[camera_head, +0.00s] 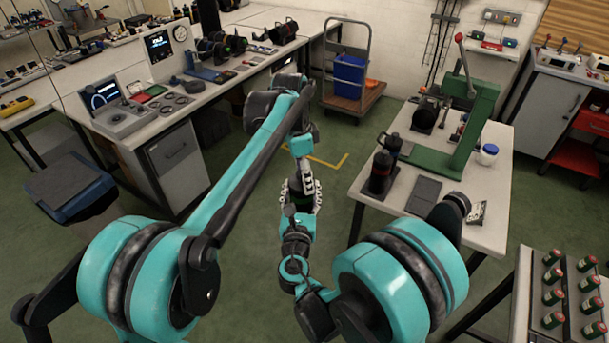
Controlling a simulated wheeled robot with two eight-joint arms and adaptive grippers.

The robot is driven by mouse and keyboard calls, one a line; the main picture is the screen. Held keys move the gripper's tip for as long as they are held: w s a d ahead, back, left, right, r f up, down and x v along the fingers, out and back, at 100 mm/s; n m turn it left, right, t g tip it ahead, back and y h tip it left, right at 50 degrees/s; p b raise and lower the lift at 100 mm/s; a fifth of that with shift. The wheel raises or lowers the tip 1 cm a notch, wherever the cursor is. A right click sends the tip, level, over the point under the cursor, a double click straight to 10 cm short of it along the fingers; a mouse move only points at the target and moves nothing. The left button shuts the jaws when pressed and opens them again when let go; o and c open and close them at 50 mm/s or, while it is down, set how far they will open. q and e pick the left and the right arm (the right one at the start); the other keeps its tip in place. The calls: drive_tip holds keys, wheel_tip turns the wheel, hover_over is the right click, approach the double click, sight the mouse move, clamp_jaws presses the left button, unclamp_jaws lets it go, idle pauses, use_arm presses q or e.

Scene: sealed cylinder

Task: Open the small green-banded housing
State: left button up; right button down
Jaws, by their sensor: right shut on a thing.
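My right gripper (300,200) is in the middle of the view, above the open floor, at the end of the arm that comes up from the bottom. It is shut on a small dark housing (301,189), which is mostly hidden between the pale finger pads. Its green band cannot be made out clearly at this size. My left gripper (305,168) comes down from the far side, right at the top of the housing. The two hands overlap in the view, so I cannot tell whether the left fingers are open or shut.
The right table (468,215) holds dark cylinders (381,172), a flat dark pad (423,196) and a green press (470,120). A rack (570,290) of several small green-and-red items stands at lower right. A workbench is at left, a trolley (345,75) behind.

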use_arm(q)
drive_tip(key=shift+r, duration=0.15)
idle(0.5)
drive_tip(key=shift+r, duration=0.95)
drive_tip(key=shift+r, duration=0.1)
